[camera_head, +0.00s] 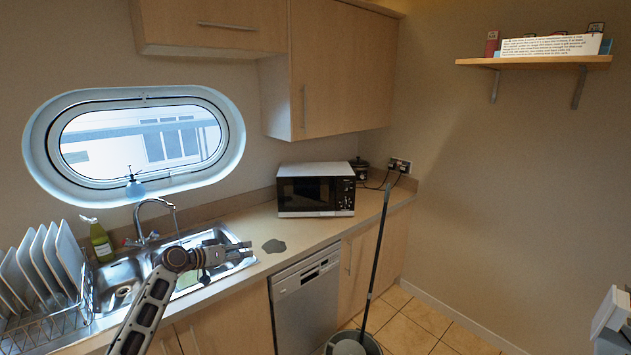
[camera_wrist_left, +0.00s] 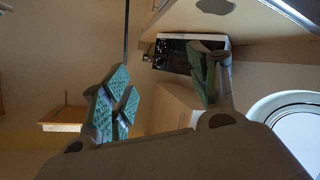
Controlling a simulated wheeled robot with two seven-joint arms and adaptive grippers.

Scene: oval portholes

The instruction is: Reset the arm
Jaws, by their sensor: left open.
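My left arm comes in from the bottom left in the head view. Its gripper (camera_head: 238,252) is over the right side of the sink, near the counter edge. In the left wrist view the two green-padded fingers (camera_wrist_left: 160,95) stand wide apart, with nothing between them. My right gripper is in neither view.
The sink (camera_head: 118,283) has a tap (camera_head: 150,222) behind it and a dish rack (camera_head: 60,325) with plates on the left. A microwave (camera_head: 316,188) stands on the counter beyond a dark grey patch (camera_head: 274,246). A mop bucket (camera_head: 368,345) with an upright handle stands on the floor below.

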